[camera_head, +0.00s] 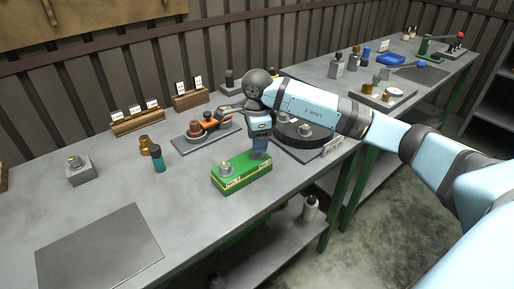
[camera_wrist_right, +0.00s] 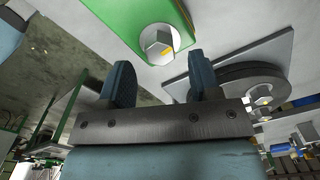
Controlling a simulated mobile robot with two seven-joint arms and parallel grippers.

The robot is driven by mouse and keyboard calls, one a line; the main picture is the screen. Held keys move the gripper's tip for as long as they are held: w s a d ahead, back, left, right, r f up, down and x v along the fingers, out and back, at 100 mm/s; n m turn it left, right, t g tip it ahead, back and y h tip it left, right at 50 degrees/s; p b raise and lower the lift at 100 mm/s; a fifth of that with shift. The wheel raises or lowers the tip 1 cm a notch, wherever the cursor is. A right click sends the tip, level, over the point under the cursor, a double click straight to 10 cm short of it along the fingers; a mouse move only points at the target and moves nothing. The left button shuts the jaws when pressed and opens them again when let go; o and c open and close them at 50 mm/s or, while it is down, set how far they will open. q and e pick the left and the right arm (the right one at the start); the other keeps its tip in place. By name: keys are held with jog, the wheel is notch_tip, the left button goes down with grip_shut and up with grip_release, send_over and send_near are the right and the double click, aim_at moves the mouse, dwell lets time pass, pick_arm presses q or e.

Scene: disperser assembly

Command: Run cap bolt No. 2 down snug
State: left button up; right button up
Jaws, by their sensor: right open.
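A green block (camera_head: 243,178) with small labels on its front sits on the near table. A silver bolt (camera_head: 226,166) with a yellowish mark stands at its left end. My right gripper (camera_head: 259,152) points down over the block's right end and hides what is there. In the right wrist view, a hex bolt head (camera_wrist_right: 157,41) with an orange mark stands at an end of the green block (camera_wrist_right: 135,14). The open fingers (camera_wrist_right: 160,84) are apart from it, with nothing between them. I cannot tell which bolt is No. 2. My left gripper is out of view.
A black disc (camera_head: 290,137) with bolts is behind my right arm. A teal bottle (camera_head: 158,163) and a grey block with a bolt (camera_head: 79,174) stand left. The front-left table is clear around a grey mat (camera_head: 100,250).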

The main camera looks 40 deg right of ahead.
jog(key=shift+f, duration=1.5)
jog(key=shift+c, duration=0.2)
jog(key=c, duration=0.9)
jog(key=shift+m, duration=1.5)
jog(key=o, duration=0.9)
jog(key=shift+o, duration=0.2)
jog(key=shift+r, duration=0.15)
